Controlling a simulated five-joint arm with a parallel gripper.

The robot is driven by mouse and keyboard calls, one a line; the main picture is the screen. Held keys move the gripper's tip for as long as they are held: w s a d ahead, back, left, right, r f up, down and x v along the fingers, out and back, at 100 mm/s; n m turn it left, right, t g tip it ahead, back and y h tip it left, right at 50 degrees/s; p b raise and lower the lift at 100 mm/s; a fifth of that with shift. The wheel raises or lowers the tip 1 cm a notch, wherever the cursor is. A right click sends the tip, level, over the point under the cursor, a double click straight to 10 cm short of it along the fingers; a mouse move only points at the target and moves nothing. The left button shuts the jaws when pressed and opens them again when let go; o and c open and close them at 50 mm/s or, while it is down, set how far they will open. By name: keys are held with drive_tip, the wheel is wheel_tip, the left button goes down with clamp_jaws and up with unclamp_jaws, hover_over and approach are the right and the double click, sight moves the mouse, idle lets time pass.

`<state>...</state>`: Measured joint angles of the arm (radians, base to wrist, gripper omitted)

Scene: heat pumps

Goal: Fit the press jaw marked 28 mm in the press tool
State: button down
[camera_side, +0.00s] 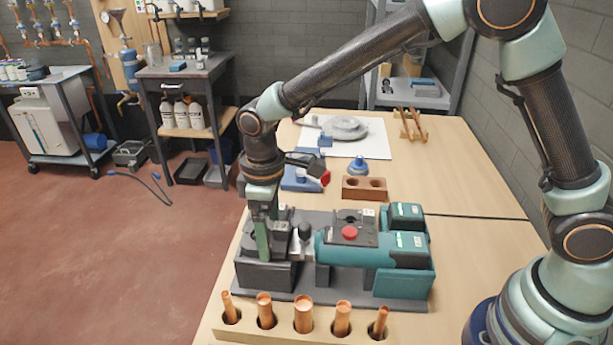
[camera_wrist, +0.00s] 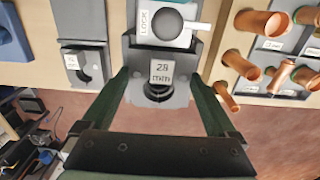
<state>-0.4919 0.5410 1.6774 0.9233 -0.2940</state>
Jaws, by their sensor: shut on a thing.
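The press jaw marked 28 (camera_wrist: 160,72) is a dark block with a white label and a round opening, between my gripper's two green fingers in the wrist view. My gripper (camera_side: 263,258) is shut on it and points down at the left end of the press tool. The teal press tool (camera_side: 345,249) lies level in its cradle. Its head (camera_wrist: 170,20), with a LOCK plate and black knob, meets the jaw's edge in the wrist view. I cannot tell whether the jaw is fully seated. In the side view, my fingers largely hide the jaw.
Another jaw (camera_wrist: 84,66) sits in a holder on the left of the wrist view. A wooden rack (camera_side: 285,325) with several copper pipes stands at the front. A brown block (camera_side: 364,188) and white mat (camera_side: 375,148) lie behind. The table's right side is clear.

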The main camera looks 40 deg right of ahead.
unclamp_jaws()
drive_tip(key=shift+f, duration=0.1)
wheel_tip(320, 180, up, 12)
drive_tip(key=s+d+r+m+t, duration=0.1)
drive_tip(key=s+d+m, duration=0.3)
drive_tip(key=d, duration=0.6)
drive_tip(key=s+d+r+m+t, duration=0.2)
drive_tip(key=s+d+m+t, duration=0.2)
drive_tip(key=s+d, duration=0.3)
drive_tip(key=d+m, duration=0.1)
drive_tip(key=d, duration=0.3)
drive_tip(key=shift+d+r+t, duration=0.15)
drive_tip(key=shift+r+t, duration=0.15)
